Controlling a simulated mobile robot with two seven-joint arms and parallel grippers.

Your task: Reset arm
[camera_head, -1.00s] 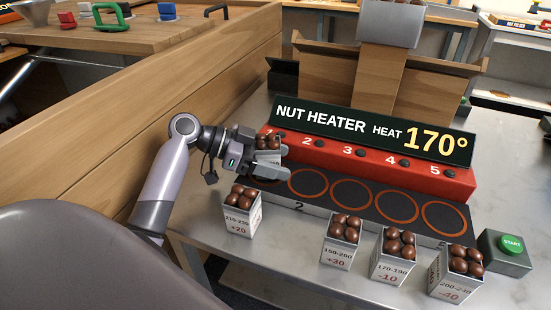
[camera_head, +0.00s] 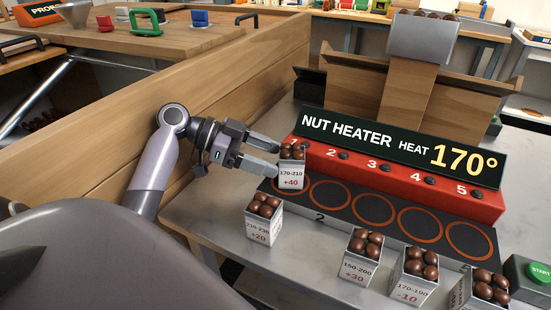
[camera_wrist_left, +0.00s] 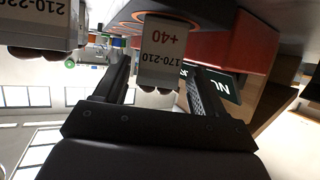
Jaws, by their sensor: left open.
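My left gripper (camera_head: 262,156) is open. Its fingertips are beside the box marked 170-210 +40 (camera_head: 291,180), which holds chestnuts and stands at the first place of the nut heater (camera_head: 400,150). In the left wrist view the same box (camera_wrist_left: 162,60) shows upside down beyond and between the two open fingers; whether they touch it I cannot tell. My right gripper does not show.
Boxes of chestnuts marked 210-230 +20 (camera_head: 261,232), 150-200 +30 (camera_head: 357,264) and 170-190 -10 (camera_head: 408,288) stand along the front, with another box (camera_head: 474,296) and the green START button (camera_head: 540,271) at right. A wooden wall (camera_head: 215,85) runs behind my left arm.

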